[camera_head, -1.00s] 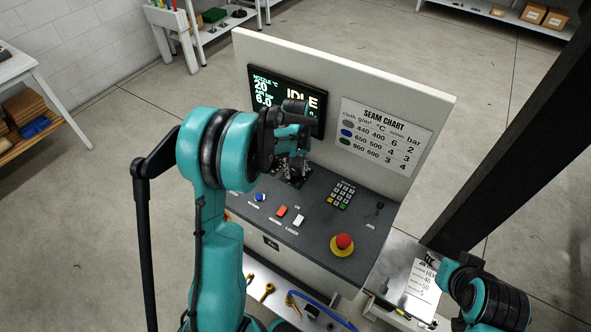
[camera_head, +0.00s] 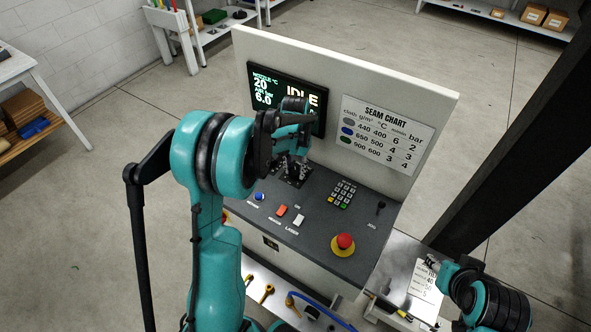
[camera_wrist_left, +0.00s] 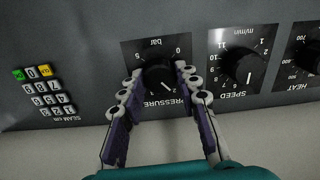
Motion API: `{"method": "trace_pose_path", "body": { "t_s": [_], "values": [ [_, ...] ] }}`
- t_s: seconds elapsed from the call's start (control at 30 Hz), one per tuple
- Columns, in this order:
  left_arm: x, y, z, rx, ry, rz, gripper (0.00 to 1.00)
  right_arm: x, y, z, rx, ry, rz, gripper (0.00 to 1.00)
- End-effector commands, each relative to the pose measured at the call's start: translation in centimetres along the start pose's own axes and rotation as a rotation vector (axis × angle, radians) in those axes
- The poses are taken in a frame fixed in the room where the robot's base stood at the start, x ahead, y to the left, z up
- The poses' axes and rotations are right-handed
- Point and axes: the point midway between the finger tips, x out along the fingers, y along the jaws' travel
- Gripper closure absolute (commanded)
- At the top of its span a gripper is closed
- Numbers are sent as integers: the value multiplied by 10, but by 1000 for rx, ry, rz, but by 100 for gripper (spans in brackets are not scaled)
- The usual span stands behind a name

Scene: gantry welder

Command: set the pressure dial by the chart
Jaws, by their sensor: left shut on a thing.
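The pressure dial (camera_wrist_left: 158,72) is a round black knob on a dark plate marked PRESSURE and bar in the left wrist view. My left gripper (camera_wrist_left: 156,76) is shut on it, one finger on each side. In the head view my left gripper (camera_head: 292,168) is at the panel below the screen, and my arm hides most of the dial. The seam chart (camera_head: 387,137) on the upright board lists cloth, °C, m/min and bar, with bar values 2, 3 and 4. My right arm is at lower right; its fingers are unclear.
The screen (camera_head: 287,100) reads IDLE, 20 °C and 6.0 bar. The speed dial (camera_wrist_left: 243,66) and heat dial (camera_wrist_left: 309,56) are beside the pressure dial. A keypad (camera_head: 342,194), a red emergency button (camera_head: 345,241) and a card (camera_head: 424,288) lie to the right.

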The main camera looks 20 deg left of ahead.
Motion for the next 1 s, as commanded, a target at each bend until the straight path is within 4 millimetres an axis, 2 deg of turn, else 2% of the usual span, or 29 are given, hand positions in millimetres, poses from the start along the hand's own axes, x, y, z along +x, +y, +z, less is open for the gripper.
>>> {"method": "trace_pose_path", "body": {
  "t_s": [0.33, 0.93, 0.97, 1.0],
  "values": [
    [0, 0, 0, 163, 0, 0, 97, 2, 0, 2, 0, 0, 0, 60],
    [0, 0, 0, 199, 0, 0, 97, 3, 0, 2, 0, 0, 0, 60],
    [0, 0, 0, 199, 0, 0, 63, 3, 0, 2, 0, 0, 0, 60],
    [0, 0, 0, 199, 0, 0, 52, 3, 0, 2, 0, 0, 0, 60]
  ]
}}
